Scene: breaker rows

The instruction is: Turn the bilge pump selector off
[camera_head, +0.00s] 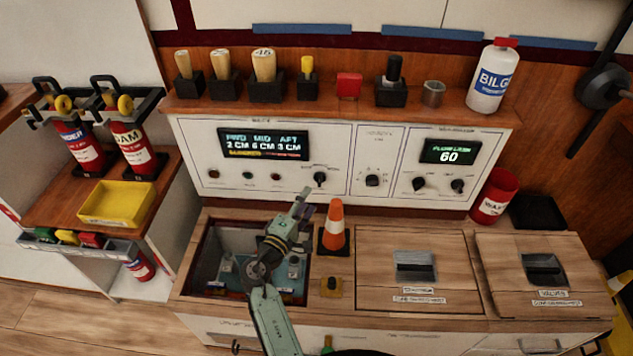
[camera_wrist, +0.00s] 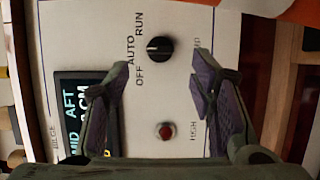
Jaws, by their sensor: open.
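The bilge pump selector (camera_head: 320,179) is a small black rotary knob on the white panel, below and right of the green-lettered display. In the wrist view the knob (camera_wrist: 159,47) shows between and beyond my fingertips, with OFF, AUTO and RUN printed around its left side. A pale mark on it seems to face AUTO, but it is too small to be sure. My gripper (camera_wrist: 161,70) is open, one finger on each side of the knob's line, and appears apart from it. In the head view my gripper (camera_head: 304,203) is just below and left of the knob.
An orange cone (camera_head: 334,226) stands close right of my gripper. An open hatch (camera_head: 220,262) lies below my arm. A red lamp (camera_wrist: 165,131) is near the knob. Other knobs (camera_head: 372,181) sit to the right. A wooden shelf (camera_head: 345,109) with tools overhangs the panel.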

